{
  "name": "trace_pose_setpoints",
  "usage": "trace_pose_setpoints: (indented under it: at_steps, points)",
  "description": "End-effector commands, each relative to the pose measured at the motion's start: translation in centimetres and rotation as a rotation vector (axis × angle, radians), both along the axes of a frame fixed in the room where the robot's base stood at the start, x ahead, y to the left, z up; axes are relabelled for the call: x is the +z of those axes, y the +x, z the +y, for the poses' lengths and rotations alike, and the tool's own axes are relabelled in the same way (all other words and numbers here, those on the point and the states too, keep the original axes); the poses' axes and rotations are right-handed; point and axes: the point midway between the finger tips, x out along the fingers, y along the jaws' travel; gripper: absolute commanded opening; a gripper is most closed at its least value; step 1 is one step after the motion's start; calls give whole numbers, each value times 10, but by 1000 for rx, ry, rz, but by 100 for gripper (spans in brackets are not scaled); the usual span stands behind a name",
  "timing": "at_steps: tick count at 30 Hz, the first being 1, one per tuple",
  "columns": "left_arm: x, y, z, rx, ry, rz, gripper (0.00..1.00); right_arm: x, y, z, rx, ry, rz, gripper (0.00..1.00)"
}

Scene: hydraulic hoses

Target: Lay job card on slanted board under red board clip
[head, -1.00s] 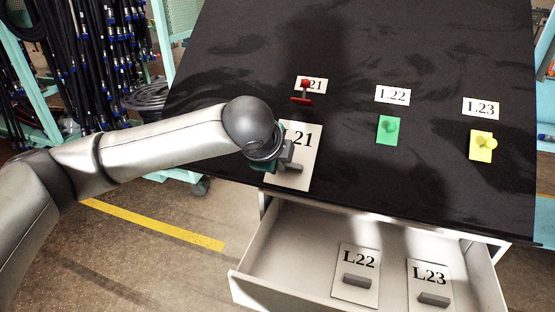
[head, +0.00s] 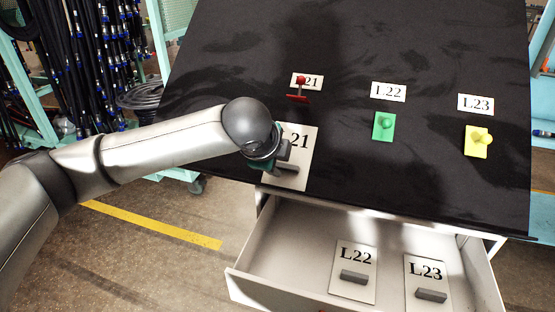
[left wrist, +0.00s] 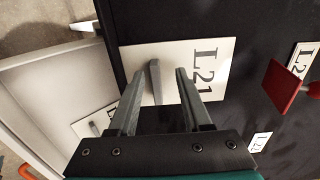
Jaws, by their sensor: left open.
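The job card L21 (head: 298,180) is a white card with a grey grip block, lying on the lower left of the black slanted board (head: 340,140). Its upper edge is a short gap below the red board clip (head: 297,97). My left gripper (head: 282,158) is over the card, hiding part of its print. In the left wrist view, the gripper (left wrist: 159,84) is open, with the grip block (left wrist: 155,82) between its fingers, nearer one finger. The card (left wrist: 218,62) and red clip (left wrist: 282,88) also show there, apart. My right gripper is not in view.
A green clip (head: 383,128) and a yellow clip (head: 478,143) sit farther right on the board, below labels L22 and L23. An open drawer (head: 255,255) below holds cards L22 (head: 352,258) and L23 (head: 427,270). Hoses hang at the left.

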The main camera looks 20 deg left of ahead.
Motion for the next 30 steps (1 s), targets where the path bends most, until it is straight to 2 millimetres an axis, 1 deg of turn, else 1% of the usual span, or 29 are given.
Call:
trace_pose_setpoints:
  at_steps: [7,11,14,24,27,30]
  points:
    - [2,-1,0,-1,-1,0,49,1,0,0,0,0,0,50]
    - [11,-9,0,-1,0,-1,49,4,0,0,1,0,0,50]
    - [24,-19,1,-1,1,-3,49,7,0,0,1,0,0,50]
    - [80,-69,2,-2,0,-4,49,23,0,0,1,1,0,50]
    - [95,-82,2,-2,0,-4,49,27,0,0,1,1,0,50]
    - [105,-92,3,-1,0,-2,49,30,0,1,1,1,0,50]
